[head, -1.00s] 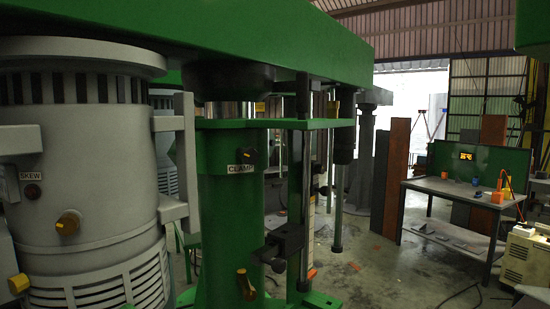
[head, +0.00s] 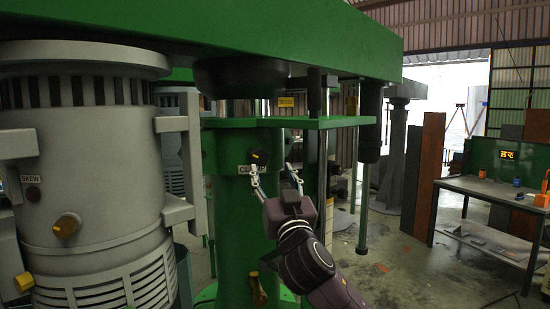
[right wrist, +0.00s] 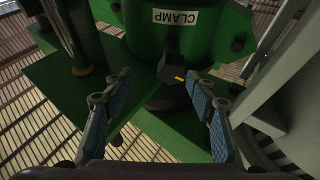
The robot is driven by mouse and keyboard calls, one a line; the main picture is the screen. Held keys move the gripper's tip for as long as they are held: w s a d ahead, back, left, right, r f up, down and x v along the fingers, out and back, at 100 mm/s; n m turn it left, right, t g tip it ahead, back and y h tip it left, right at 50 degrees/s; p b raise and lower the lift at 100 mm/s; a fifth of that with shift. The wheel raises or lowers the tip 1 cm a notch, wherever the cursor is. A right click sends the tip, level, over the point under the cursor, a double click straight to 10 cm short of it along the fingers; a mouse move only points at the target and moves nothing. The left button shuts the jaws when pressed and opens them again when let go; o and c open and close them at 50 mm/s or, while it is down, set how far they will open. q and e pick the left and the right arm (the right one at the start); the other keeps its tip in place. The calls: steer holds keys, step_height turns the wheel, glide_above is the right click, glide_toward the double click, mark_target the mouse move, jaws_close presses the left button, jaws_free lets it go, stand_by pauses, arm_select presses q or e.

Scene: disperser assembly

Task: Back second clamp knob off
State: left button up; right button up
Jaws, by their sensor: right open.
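A dark clamp knob (head: 260,157) with a yellow mark sits on the green column (head: 232,215), beside the CLAMP label (head: 243,170), which my gripper partly covers. In the right wrist view the dark knob (right wrist: 172,70) lies ahead of and between my fingertips, near the CLAMP label (right wrist: 174,17). My right gripper (head: 272,172) is open and empty, its two fingers spread and pointing at the column just below the knob. It also shows in the right wrist view (right wrist: 160,80). Contact with the knob is not visible. My left gripper is out of view.
A big grey vessel (head: 95,180) with a SKEW label and yellow knobs (head: 67,226) stands at left. Another knob (head: 258,288) sits low on the column. A green beam (head: 250,35) spans overhead. A workbench (head: 495,190) stands at right, with open floor before it.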

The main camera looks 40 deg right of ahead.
mark_target(260, 160)
steer(key=w+r, duration=0.1)
steer(key=w+a+r+p, duration=0.1)
steer(key=shift+w, duration=0.4)
steer(key=p+x, duration=0.1)
steer(key=x, duration=0.2)
steer(key=shift+w+f, duration=0.15)
steer(key=shift+w+d+p, duration=0.2)
steer(key=shift+d+p, duration=0.15)
steer(key=shift+w, duration=0.1)
steer(key=shift+a, duration=0.2)
steer(key=shift+c, duration=0.3)
steer(key=shift+d, duration=0.1)
steer(key=c, duration=1)
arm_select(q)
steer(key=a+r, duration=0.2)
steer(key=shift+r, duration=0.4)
arm_select(e)
steer(key=shift+c, duration=0.4)
